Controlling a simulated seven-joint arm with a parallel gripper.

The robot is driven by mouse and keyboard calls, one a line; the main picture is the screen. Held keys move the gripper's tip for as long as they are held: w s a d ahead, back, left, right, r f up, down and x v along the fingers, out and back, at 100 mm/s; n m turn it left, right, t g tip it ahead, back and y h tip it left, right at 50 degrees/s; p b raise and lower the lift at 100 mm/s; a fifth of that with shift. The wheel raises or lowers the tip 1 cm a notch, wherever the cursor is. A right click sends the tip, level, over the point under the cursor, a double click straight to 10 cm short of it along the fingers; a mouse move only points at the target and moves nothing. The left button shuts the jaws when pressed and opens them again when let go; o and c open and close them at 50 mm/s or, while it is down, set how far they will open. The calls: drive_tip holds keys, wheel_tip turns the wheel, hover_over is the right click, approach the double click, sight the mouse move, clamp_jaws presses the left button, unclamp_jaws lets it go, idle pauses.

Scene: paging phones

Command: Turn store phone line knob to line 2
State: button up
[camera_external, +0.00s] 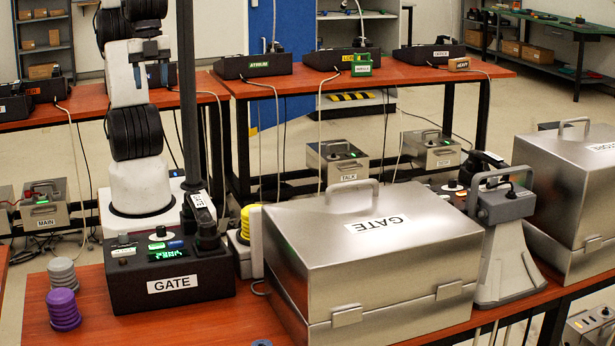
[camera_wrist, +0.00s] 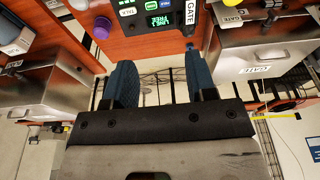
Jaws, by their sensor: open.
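A metal case (camera_external: 590,180) at the far right bears a partly cut-off label that seems to read STORE. A dark phone unit with a white-ringed knob (camera_external: 452,186) is partly hidden behind the GATE case; its label cannot be read, so I cannot tell whether it is the store phone. The phone labelled GATE (camera_external: 170,280) stands at the front left with a lit green display.
The large metal GATE case (camera_external: 375,265) fills the front middle. A grey stand (camera_external: 505,250) is right of it. Purple (camera_external: 63,310) and grey (camera_external: 62,272) ribbed pieces stand at the left. More phones line the back tables (camera_external: 390,76).

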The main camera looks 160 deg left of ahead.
drive_tip(key=w+a+f+n+g, duration=0.1)
drive_tip(key=w+a, duration=0.8)
drive_tip(key=a, duration=0.4)
drive_tip(key=w+a+n, duration=0.1)
drive_tip(key=w+a, duration=0.7)
drive_tip(key=a, duration=0.4)
drive_tip(key=w+a+f, duration=0.1)
drive_tip(key=a+f, duration=0.1)
drive_tip(key=a, duration=0.5)
drive_tip(key=w+a+f, duration=0.2)
drive_tip(key=a, duration=0.4)
drive_tip(key=n+g, duration=0.1)
drive_tip(key=n, duration=0.2)
hover_over(452, 180)
drive_tip(key=f, duration=2)
drive_tip(key=shift+s+a+f, duration=0.15)
drive_tip(key=shift+s+f, duration=0.05)
drive_tip(key=shift+f, duration=0.2)
drive_tip(key=shift+s+a+f, duration=0.15)
drive_tip(key=shift+f, duration=0.1)
drive_tip(key=shift+f, duration=3.8)
